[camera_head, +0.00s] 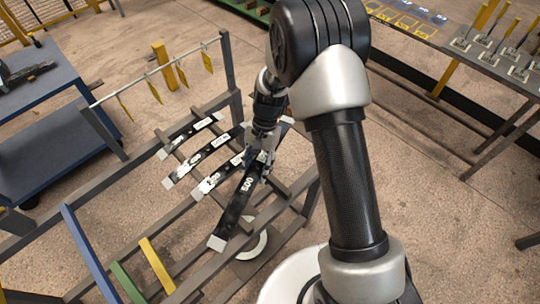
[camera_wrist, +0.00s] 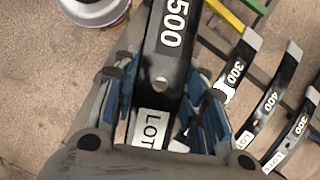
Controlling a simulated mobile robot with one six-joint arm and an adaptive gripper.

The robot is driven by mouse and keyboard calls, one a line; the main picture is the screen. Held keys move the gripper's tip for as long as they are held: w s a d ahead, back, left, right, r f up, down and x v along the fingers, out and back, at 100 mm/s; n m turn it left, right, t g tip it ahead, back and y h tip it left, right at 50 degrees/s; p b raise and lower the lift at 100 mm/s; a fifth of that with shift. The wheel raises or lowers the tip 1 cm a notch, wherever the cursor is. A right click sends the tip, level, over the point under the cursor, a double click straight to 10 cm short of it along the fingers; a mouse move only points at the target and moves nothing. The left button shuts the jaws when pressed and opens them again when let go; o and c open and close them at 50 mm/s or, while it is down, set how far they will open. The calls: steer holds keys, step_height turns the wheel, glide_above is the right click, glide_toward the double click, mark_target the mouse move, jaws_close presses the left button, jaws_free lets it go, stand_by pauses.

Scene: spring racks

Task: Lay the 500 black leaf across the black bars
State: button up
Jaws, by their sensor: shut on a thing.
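The 500 black leaf (camera_head: 236,208) is a long black strip with a pale grey end and a white "500". My gripper (camera_head: 262,162) is shut on it near its far end. In the wrist view the leaf (camera_wrist: 168,55) runs between the blue-padded fingers (camera_wrist: 165,105), with a hole and a white LOT label. It slants over the dark rack bars (camera_head: 285,190), at an angle to the other leaves; whether it touches a bar I cannot tell.
Blue (camera_head: 88,252), green (camera_head: 128,282) and yellow (camera_head: 157,265) bars stand at the rack's near left. A rail with hanging yellow tags (camera_head: 160,70) runs behind the leaves. A blue bench (camera_head: 45,100) is at left, and a tool table (camera_head: 500,65) is at upper right.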

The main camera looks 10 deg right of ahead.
steer(key=a+f+m, duration=0.1)
steer(key=f+m, duration=0.1)
steer(key=a+f+m+t, duration=0.1)
steer(key=a+m, duration=0.1)
steer(key=shift+a+f+y, duration=0.1)
steer(key=shift+f+y, duration=0.3)
step_height(320, 180, down, 7)
steer(key=b, duration=0.4)
steer(key=shift+b, duration=0.4)
steer(key=shift+f+b, duration=0.65)
steer(key=shift+f, duration=0.25)
stand_by(0.6)
steer(key=o, duration=1.2)
steer(key=shift+s, duration=0.1)
steer(key=shift+o, duration=0.2)
steer(key=shift+f, duration=0.15)
steer(key=v, duration=1.2)
steer(key=shift+s, duration=0.15)
